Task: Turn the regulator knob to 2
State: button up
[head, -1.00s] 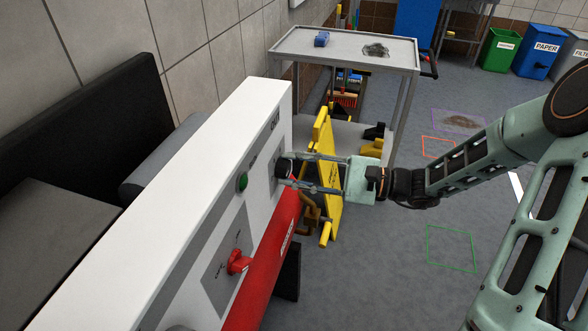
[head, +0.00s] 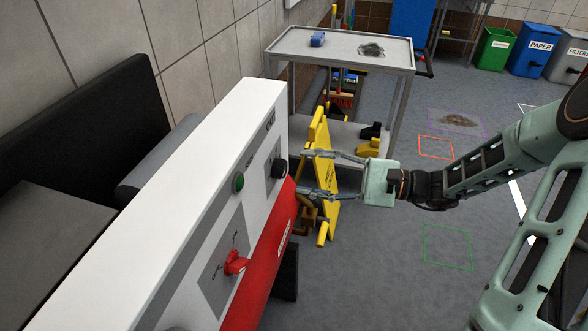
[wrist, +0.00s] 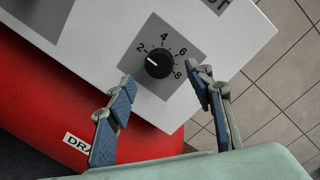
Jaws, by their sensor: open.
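The black regulator knob (head: 280,167) sits on the grey square plate of the white panel. In the wrist view the knob (wrist: 159,66) shows a small white mark on its upper-left side, pointing roughly towards the 2. The printed scale (wrist: 163,48) reads 2, 4, 6, 8. My gripper (head: 302,172) is open and empty, its fingertips a little to the right of the knob and apart from it. In the wrist view, the fingers of my gripper (wrist: 160,80) stand on either side below the knob, with a clear gap.
A green button (head: 238,182) and a red rotary switch (head: 235,262) are on the same panel. A red bar (head: 262,272) runs along the panel's lower front. A yellow folded stand (head: 325,180) is behind my fingers. A metal cart (head: 345,48) stands at the back.

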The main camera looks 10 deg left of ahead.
jog(key=d, duration=0.7)
jog(key=shift+s+d, duration=0.25)
